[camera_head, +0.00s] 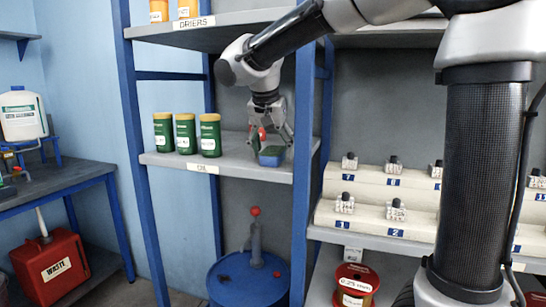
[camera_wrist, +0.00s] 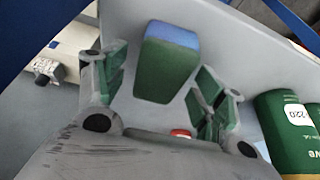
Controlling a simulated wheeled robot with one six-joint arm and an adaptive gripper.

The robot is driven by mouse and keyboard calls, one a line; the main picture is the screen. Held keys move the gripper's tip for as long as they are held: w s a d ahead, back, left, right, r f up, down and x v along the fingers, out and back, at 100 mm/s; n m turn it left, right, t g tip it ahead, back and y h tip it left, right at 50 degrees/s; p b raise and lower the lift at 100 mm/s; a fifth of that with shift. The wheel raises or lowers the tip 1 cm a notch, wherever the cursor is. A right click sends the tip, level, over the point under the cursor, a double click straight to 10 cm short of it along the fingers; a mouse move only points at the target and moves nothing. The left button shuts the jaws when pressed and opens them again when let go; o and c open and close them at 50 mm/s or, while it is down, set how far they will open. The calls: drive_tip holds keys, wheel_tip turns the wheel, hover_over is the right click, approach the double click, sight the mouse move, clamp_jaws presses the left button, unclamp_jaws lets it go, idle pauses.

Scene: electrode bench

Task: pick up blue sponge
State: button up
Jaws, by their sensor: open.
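The blue sponge (camera_head: 271,155) lies on the middle shelf near its right end; its upper part looks green in the head view. In the wrist view the sponge (camera_wrist: 168,62) shows a blue end and a large green face. My gripper (camera_head: 272,130) is just above the sponge, pointing down. In the wrist view my gripper (camera_wrist: 160,78) has its fingers spread wide, with the sponge between and beyond the fingertips. I cannot tell whether a finger touches it. Nothing is held.
Three green cans (camera_head: 186,134) stand left of the sponge on the shelf (camera_head: 233,158); one can (camera_wrist: 285,125) is close to my right finger. A blue shelf post (camera_head: 303,140) rises just right of my gripper. The upper shelf (camera_head: 220,32) hangs above my wrist.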

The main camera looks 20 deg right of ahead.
drive_tip(key=c, duration=0.8)
drive_tip(key=shift+o, duration=0.2)
drive_tip(key=shift+r, duration=0.1)
drive_tip(key=shift+r, duration=0.65)
drive_tip(key=s+a, duration=0.9)
drive_tip(key=s, duration=0.6)
drive_tip(key=shift+a+r, duration=0.25)
drive_tip(key=shift+a, duration=0.15)
drive_tip(key=shift+c, duration=0.3)
drive_tip(key=shift+c, duration=1)
